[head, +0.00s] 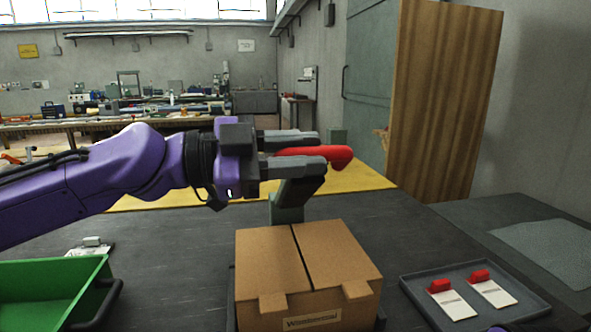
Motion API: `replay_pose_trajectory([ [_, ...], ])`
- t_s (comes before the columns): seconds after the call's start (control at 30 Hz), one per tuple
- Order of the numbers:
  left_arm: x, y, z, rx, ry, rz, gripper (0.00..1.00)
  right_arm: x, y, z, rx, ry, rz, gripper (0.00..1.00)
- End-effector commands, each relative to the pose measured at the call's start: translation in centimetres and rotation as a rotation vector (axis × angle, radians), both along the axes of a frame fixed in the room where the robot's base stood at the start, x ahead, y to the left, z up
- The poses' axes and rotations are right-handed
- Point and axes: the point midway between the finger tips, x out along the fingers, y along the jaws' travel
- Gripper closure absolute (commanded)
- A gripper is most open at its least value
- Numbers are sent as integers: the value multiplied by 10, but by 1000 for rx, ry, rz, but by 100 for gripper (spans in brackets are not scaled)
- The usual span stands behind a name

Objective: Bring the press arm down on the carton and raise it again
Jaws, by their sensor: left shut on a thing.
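The press arm's red handle (340,157) points to the right. My left gripper (308,147) comes in from the left and is shut on the red handle, with one finger on each side of it. The fingers hide part of the handle and the arm. My right gripper is not in view.
A green bin (50,275) stands at the front left, with a small pale item (92,246) behind it. A grey tray (420,298) at the right holds two white cards with red clips. The table between carton and tray is clear.

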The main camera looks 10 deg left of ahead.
Motion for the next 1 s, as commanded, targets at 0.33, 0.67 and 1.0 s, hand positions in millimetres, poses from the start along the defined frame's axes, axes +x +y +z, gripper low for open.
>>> replay_pose_trajectory([
  [0.33,-12,-4,-19,24,-70,-1,100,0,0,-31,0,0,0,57],
  [0.67,-13,-4,-18,25,-74,-1,100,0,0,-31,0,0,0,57],
  [1.0,-13,-4,-18,24,-73,-1,52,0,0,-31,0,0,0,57],
])
